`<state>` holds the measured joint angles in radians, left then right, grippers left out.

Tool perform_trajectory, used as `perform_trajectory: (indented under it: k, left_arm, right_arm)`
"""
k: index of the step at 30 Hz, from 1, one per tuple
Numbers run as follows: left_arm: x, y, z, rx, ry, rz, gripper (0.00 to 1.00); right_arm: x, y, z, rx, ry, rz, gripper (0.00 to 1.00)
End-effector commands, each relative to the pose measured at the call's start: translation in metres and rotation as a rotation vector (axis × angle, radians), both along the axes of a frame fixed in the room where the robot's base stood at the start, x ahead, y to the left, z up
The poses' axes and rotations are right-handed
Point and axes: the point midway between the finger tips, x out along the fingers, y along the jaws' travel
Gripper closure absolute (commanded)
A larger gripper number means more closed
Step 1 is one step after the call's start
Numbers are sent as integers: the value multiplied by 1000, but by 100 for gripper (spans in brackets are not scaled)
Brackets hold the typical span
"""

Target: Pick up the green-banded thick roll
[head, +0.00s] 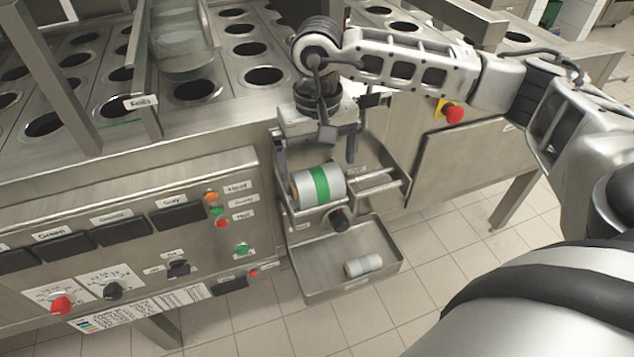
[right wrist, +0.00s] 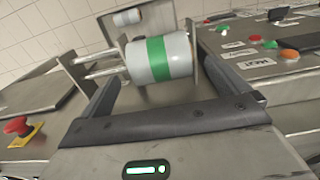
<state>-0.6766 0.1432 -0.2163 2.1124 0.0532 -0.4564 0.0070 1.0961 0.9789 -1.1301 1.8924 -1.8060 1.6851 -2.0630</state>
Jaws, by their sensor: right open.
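The green-banded thick roll (head: 318,186) is a pale grey-white cylinder with a green band around its middle. It lies on its side on a small metal holder on the front of the machine. My right gripper (head: 318,158) is open above the roll in the head view, with one finger towards each end of it. In the right wrist view the roll (right wrist: 160,58) shows just beyond the open fingers (right wrist: 160,80), and nothing is held. I cannot tell whether a finger touches the roll. My left gripper is not in view.
A lower metal tray (head: 318,270) holds a smaller pale roll (head: 363,266). A control panel with buttons and labels (head: 170,230) stands left of the holder. A red emergency button (head: 453,114) is at the right. Tiled floor (head: 450,250) lies open below.

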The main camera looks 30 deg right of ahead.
Motion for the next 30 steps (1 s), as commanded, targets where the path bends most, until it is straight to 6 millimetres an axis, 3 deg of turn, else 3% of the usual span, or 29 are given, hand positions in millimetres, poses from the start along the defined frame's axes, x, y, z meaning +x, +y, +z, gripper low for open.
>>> perform_trajectory:
  k: [9, 17, 22, 30]
  left_arm:
    - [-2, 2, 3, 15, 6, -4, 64]
    - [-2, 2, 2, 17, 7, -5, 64]
    - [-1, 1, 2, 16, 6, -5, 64]
    - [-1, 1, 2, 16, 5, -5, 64]
  right_arm:
    - [3, -1, -43, -1, 4, 1, 0]
    - [4, -1, -46, 0, 1, 0, 0]
    - [4, -1, -46, -1, 1, 0, 42]
    - [4, -1, -45, 0, -1, 0, 45]
